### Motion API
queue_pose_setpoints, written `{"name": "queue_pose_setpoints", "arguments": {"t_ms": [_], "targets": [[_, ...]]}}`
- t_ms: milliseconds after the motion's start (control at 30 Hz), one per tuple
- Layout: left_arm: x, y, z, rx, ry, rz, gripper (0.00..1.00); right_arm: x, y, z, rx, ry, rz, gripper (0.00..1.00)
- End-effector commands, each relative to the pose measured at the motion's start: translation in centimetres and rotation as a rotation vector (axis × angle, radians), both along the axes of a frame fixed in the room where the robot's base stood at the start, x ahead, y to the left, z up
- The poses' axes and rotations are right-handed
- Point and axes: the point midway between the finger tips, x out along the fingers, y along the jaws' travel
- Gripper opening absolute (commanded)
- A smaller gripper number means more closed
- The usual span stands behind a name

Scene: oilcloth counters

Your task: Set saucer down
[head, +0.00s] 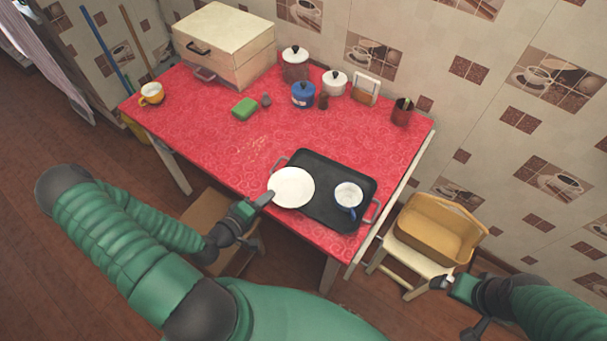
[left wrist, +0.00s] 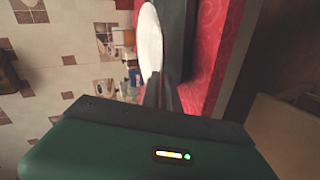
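The white saucer (head: 291,187) is over the left part of the dark tray (head: 326,168), overlapping the tray's left edge. My left gripper (head: 266,198) is shut on the saucer's near left rim. In the left wrist view the saucer (left wrist: 151,38) shows nearly edge-on at the fingertips (left wrist: 160,90), beside the dark tray surface (left wrist: 176,40). Whether it touches the tray is hard to tell. A white cup with blue (head: 348,196) stands on the tray's right part. My right gripper (head: 441,283) is off the table, near the chair; its finger opening is too small to judge.
The red table (head: 223,151) has free room left of the tray. A green block (head: 244,109), a blue pot (head: 303,95), other canisters and a white box (head: 224,42) stand farther back. A yellow cup (head: 151,93) is far left. A chair holds a tan basket (head: 434,229) at right.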

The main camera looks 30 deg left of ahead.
Motion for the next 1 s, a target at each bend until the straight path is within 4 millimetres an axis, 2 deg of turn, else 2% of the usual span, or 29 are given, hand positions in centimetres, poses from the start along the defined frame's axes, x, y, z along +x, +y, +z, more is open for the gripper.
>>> {"name": "queue_pose_setpoints", "arguments": {"t_ms": [33, 200, 333, 433, 633, 967, 1000], "targets": [[1.8, -0.3, 0.1, 0.000, -0.004, -0.008, 0.00, 0.0, 0.0, 0.4, 0.000, 0.000, -0.001, 0.99], [7.5, -0.1, -0.6, -0.005, -0.002, -0.006, 0.00, 0.0, 0.0, 0.9, -0.001, 0.000, -0.002, 0.99], [10.4, 0.1, -1.1, -0.008, -0.001, -0.003, 0.00, 0.0, 0.0, 1.1, 0.000, 0.000, -0.002, 0.99], [11.2, 0.1, -1.6, -0.010, 0.000, -0.002, 0.00, 0.0, 0.0, 1.1, 0.000, -0.001, -0.001, 0.99], [11.3, -0.2, -4.5, -0.007, -0.001, -0.002, 0.00, 0.0, 0.0, 1.1, 0.000, -0.001, -0.001, 0.99], [11.3, -0.3, -5.0, -0.004, -0.001, -0.002, 0.00, 0.0, 0.0, 0.7, 0.000, 0.000, -0.002, 0.99], [11.3, -0.2, -5.1, -0.005, 0.000, -0.002, 0.06, 0.0, -0.1, 0.7, 0.000, 0.000, -0.002, 0.99]]}}
